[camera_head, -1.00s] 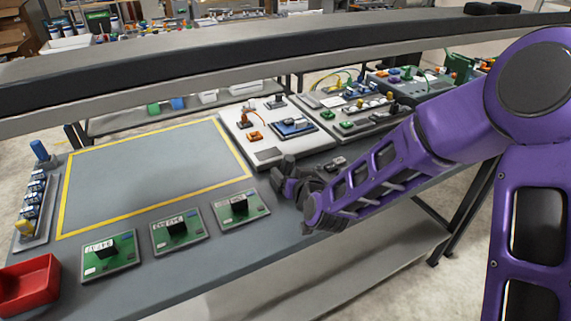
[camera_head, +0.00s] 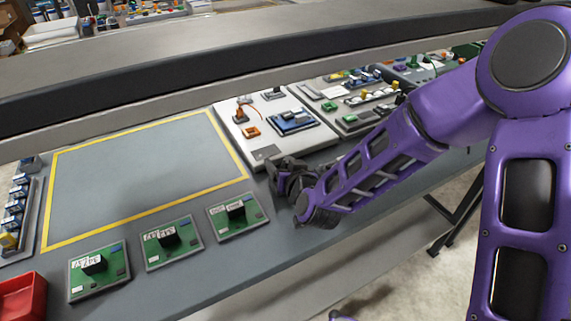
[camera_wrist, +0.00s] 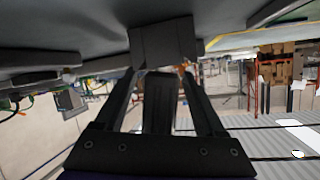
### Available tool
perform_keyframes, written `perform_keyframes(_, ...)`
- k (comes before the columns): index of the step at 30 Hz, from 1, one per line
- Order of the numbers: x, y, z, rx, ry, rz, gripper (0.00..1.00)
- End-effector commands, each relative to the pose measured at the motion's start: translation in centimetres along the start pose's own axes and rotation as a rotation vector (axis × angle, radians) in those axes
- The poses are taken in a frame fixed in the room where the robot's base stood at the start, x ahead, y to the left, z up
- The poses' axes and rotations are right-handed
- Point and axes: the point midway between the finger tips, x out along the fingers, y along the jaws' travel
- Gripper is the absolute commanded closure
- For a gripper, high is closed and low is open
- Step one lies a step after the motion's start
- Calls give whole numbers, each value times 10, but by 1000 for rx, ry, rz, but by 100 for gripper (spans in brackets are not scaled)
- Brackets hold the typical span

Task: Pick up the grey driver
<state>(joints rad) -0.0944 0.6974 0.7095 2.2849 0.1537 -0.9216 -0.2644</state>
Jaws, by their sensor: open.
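I cannot pick out the grey driver with certainty. In the head view, my gripper (camera_head: 282,178) is at the near edge of the white board (camera_head: 265,153), right of the green circuit boards. Its dark fingers blend together there. In the wrist view, my gripper (camera_wrist: 163,72) has its two fingers apart. A dark grey block (camera_wrist: 162,42) shows at the fingertips, below a grey surface; I cannot tell whether it is the driver or touches the fingers. A small dark part (camera_head: 273,94) sits at the back of the white board.
Green circuit boards with black blocks, one here (camera_head: 238,213), line the bench front. A yellow-outlined area (camera_head: 140,175) is empty. A red bin (camera_head: 22,298) and a labelled rack (camera_head: 14,215) stand at left. A long dark beam (camera_head: 250,72) crosses above the bench.

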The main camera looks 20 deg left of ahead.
Motion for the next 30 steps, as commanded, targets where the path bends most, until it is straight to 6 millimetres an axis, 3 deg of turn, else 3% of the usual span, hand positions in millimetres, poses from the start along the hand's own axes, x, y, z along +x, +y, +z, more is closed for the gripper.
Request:
perform_keyframes(9, 0, 0, 1, 0, 0, 0, 30)
perform_keyframes(21, 0, 0, 1, 0, 0, 0, 100)
perform_keyframes(30, 0, 0, 0, 0, 1, 0, 100)
